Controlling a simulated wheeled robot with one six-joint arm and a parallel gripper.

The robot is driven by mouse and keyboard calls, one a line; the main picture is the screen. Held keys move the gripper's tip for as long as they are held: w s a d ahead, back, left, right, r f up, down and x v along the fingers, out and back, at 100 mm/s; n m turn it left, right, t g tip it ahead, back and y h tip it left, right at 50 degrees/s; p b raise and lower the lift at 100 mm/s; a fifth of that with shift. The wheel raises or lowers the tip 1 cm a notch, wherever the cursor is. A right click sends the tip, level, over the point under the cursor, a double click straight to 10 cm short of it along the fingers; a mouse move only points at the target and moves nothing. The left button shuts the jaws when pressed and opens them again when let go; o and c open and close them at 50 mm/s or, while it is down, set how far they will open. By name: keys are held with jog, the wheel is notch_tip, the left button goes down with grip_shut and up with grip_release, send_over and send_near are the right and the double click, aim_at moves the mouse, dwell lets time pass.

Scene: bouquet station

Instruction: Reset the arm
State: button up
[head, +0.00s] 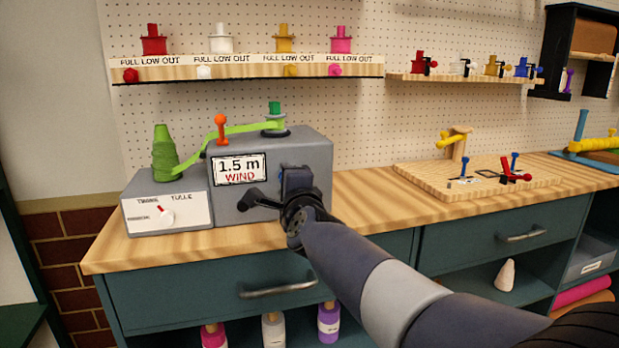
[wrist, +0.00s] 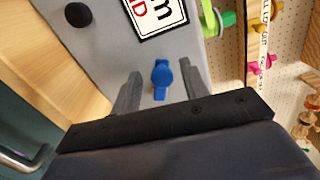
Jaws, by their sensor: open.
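My gripper (head: 297,181) is at the front of the grey winding machine (head: 320,150), right of its "1.5 m WIND" label (head: 239,168). In the wrist view my gripper (wrist: 160,70) is open, its two grey fingers apart with a blue knob (wrist: 161,80) between them. A black knob (wrist: 78,14) sticks out from the machine's face, to the upper left in the wrist view.
A lime ribbon (head: 228,130) runs from a green cone (head: 164,153) to a green spool (head: 274,117) on the machine. A spool shelf (head: 240,68) hangs above. A wooden board (head: 440,176) with pegs lies right; bare counter (head: 365,205) lies between.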

jog(key=shift+w+a, duration=0.2)
jog(key=shift+w, duration=0.5)
jog(key=shift+s, duration=0.15)
jog(key=p+v, duration=0.1)
jog(key=v, duration=1)
jog(key=b+x, duration=0.1)
jog(key=x, duration=1)
jog(key=shift+w+a+n, duration=0.1)
jog(key=shift+w+n, duration=0.1)
jog(key=shift+n, duration=0.1)
jog(key=shift+s+f+n+p, duration=0.1)
jog(key=shift+f+n+p, duration=0.25)
jog(key=shift+n, duration=0.3)
jog(key=shift+f+n+p, duration=0.25)
jog(key=shift+n+p, duration=0.1)
jog(key=shift+n, duration=0.3)
